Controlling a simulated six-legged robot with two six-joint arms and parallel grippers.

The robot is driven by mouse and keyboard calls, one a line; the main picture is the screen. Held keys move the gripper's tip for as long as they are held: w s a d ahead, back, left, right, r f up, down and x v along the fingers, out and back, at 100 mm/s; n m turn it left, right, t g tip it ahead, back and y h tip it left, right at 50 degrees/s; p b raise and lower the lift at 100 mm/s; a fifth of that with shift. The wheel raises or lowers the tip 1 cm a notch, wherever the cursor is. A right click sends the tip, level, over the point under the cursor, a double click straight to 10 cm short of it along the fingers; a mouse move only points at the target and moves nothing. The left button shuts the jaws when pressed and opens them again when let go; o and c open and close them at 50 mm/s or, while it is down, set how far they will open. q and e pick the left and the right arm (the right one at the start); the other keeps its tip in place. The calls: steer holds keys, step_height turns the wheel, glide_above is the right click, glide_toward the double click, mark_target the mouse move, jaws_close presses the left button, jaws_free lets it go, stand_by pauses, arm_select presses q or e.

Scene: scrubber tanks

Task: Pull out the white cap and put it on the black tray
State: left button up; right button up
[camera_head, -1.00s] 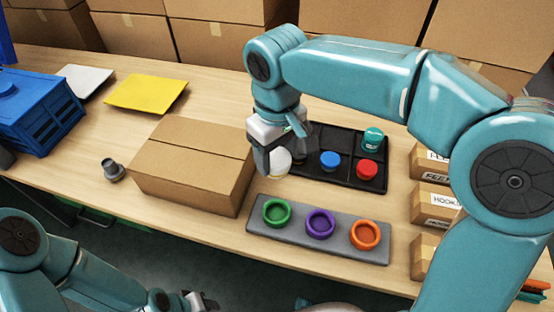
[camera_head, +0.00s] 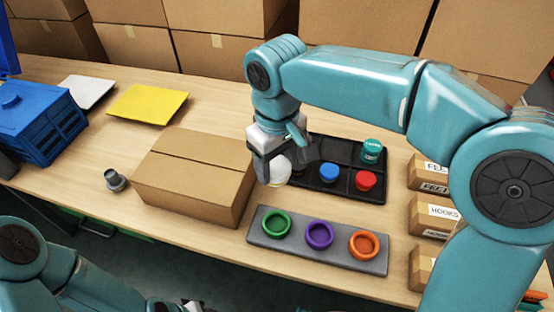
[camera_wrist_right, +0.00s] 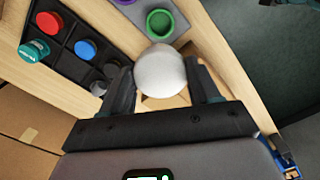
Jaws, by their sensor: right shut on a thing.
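My right gripper (camera_head: 283,168) is shut on the white cap (camera_head: 274,172). The cap is round and pale, and in the right wrist view (camera_wrist_right: 160,72) it sits between the two fingers. The gripper hangs at the left end of the black tray (camera_head: 345,193), beside the cardboard box; I cannot tell its exact height. The tray has compartments, with a blue cap (camera_head: 329,172), a red cap (camera_head: 366,180) and a teal cap (camera_head: 371,151) in it. My arm and gripper hide its left part. My left gripper (camera_head: 178,306) is mostly cut off at the bottom edge.
A closed cardboard box (camera_head: 195,170) stands left of the gripper. In front is a grey rack (camera_head: 300,256) with green, purple and orange rings. Small labelled boxes (camera_head: 430,215) stand at the right. A blue crate (camera_head: 40,125) and a yellow sheet (camera_head: 147,104) lie left.

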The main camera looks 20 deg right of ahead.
mark_target(277, 166)
steer(key=shift+r, duration=0.2)
stand_by(0.3)
steer(key=shift+r+p, duration=2.5)
steer(key=shift+f, duration=0.1)
